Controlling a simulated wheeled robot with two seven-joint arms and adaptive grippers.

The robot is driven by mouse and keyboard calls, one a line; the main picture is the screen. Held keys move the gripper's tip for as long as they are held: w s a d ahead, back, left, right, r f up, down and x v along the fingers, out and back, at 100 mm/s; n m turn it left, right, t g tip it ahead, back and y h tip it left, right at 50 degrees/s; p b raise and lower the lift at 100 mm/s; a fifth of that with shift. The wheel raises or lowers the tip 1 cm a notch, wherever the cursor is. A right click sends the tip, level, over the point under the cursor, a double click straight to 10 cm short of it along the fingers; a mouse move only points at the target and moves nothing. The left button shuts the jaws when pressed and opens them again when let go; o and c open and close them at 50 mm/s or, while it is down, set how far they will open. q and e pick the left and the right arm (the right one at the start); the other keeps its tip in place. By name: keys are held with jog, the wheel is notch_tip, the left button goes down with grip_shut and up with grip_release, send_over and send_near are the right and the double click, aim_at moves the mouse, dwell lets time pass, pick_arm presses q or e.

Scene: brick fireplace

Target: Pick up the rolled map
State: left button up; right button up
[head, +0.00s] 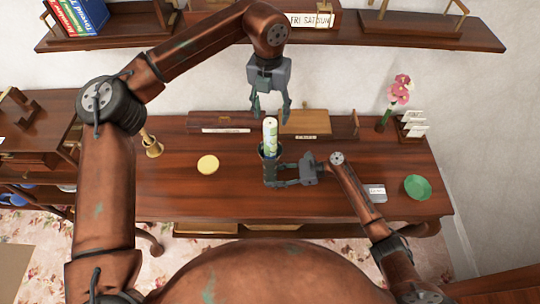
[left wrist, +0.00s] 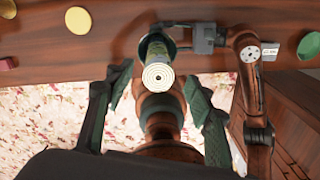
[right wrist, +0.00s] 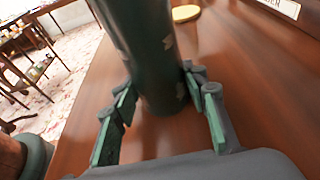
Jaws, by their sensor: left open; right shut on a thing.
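The rolled map (head: 270,134) is a pale roll with green markings, standing upright in a dark green tube holder (head: 269,174) on the desk. In the left wrist view, the map's ringed end (left wrist: 158,76) points at the camera. My left gripper (head: 271,112) is open just above the map, and its fingers lie on either side of the map's end in the left wrist view. My right gripper (head: 280,174) is shut on the tube holder, also seen in the right wrist view (right wrist: 150,50). The lower part of the map is hidden inside the holder.
The brown desk (head: 330,206) carries a yellow disc (head: 208,164), a brass bell (head: 151,146), a green dish (head: 418,187), a small label card (head: 377,193) and a pink flower (head: 400,90). A wooden box (head: 305,122) stands behind the map. A shelf (head: 420,36) hangs above.

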aim_at(270, 140)
pick_arm(q)
jog(key=shift+a+f, duration=0.25)
jog(key=shift+f, duration=0.15)
notch_tip(270, 140, down, 6)
jog(key=shift+f, duration=0.25)
jog(key=f, duration=0.5)
jog(key=shift+s+d, duration=0.15)
jog(key=shift+s, duration=0.1)
jog(key=shift+c, duration=0.3)
grip_shut()
